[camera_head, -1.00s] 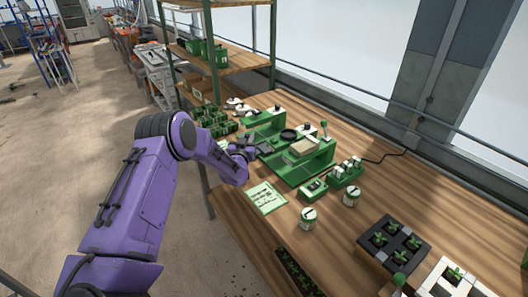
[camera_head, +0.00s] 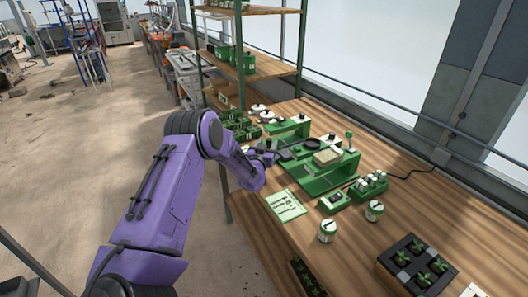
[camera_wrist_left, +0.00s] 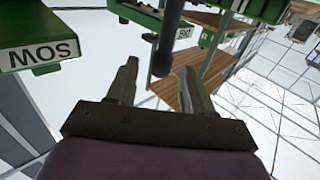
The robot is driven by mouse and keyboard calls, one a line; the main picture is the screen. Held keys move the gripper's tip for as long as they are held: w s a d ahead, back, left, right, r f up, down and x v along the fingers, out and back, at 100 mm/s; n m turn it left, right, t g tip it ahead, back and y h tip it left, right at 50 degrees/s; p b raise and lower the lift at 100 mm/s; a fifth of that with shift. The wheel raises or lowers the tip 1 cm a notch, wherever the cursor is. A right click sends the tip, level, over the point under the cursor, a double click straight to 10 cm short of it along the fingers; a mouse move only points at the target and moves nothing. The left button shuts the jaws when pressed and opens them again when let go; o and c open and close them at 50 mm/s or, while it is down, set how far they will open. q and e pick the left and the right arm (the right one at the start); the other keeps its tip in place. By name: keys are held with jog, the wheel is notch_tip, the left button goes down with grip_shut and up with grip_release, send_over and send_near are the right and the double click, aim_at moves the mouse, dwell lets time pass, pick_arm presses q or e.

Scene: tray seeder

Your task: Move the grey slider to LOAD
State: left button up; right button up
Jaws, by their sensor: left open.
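The green tray seeder (camera_head: 318,183) stands on the wooden bench, with a pale tray-like block (camera_head: 327,158) on top. My left gripper (camera_head: 272,152) is at the seeder's left side, small and partly hidden by my purple wrist. In the left wrist view my left gripper (camera_wrist_left: 158,80) is open. A dark grey post (camera_wrist_left: 168,42) shows between and beyond its fingertips, apparently not gripped; it may be the grey slider's handle. A green part with an upside-down SOW label (camera_wrist_left: 42,52) is at the left. I cannot make out a LOAD label. My right gripper is not in view.
A printed green-and-white card (camera_head: 285,205) lies in front of the seeder. Small white-and-green jars (camera_head: 327,231) and a black seedling tray (camera_head: 396,269) stand to the right. A green-framed shelf (camera_head: 250,80) rises behind. The bench between the card and seedling tray is partly clear.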

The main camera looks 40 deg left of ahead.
pick_arm(q)
jog(key=b+v, duration=0.1)
jog(key=v, duration=0.8)
jog(key=shift+b, duration=0.35)
